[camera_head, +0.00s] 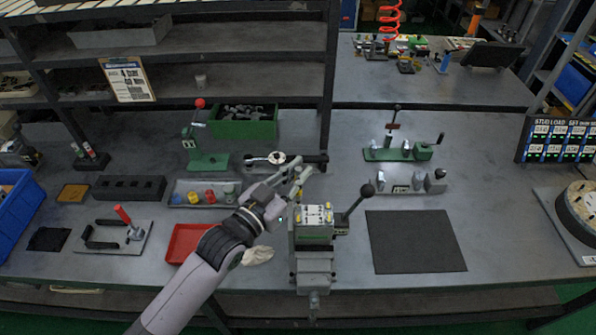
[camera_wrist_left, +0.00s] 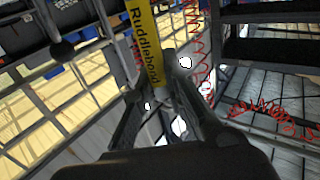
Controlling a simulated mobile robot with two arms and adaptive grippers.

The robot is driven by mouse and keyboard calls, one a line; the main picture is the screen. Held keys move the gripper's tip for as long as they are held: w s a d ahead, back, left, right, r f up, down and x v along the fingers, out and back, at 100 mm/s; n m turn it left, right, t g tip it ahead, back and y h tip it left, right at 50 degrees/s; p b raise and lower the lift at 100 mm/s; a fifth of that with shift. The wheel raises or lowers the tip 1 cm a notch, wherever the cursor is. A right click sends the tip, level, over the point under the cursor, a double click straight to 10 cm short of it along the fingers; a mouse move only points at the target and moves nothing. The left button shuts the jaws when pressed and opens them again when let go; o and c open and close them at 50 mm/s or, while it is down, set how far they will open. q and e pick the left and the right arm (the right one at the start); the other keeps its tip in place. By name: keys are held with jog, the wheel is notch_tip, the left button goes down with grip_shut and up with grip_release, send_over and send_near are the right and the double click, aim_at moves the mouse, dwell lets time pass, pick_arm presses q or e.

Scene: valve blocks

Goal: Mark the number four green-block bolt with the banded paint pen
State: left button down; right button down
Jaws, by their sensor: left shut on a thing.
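My left gripper (camera_head: 298,181) reaches in from the lower left and is just above and left of the valve block in the vise. It is shut on a yellow paint pen (camera_wrist_left: 142,40) lettered "Ruddlebond" in the left wrist view. The pen is small and partly hidden by the fingers in the head view; I cannot make out a band. The valve block (camera_head: 315,233) has a green side and a pale top with several small bolts and yellow marks. The bolt numbers are too small to read. The pen appears apart from the block. My right gripper is not in view.
The grey vise (camera_head: 313,266) holds the block, with a black-knobbed lever (camera_head: 357,203) at its right. A red tray (camera_head: 186,243) lies left of it and a dark mat (camera_head: 415,241) right. Green fixtures (camera_head: 208,162) and a green bin (camera_head: 243,127) stand behind.

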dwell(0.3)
pick_arm(q)
jog(key=shift+r+p, duration=0.45)
jog(key=shift+p, duration=0.05)
notch_tip(320, 180, up, 4)
jog(key=p, duration=0.3)
jog(key=shift+r+p, duration=0.15)
jog(key=shift+p, duration=0.25)
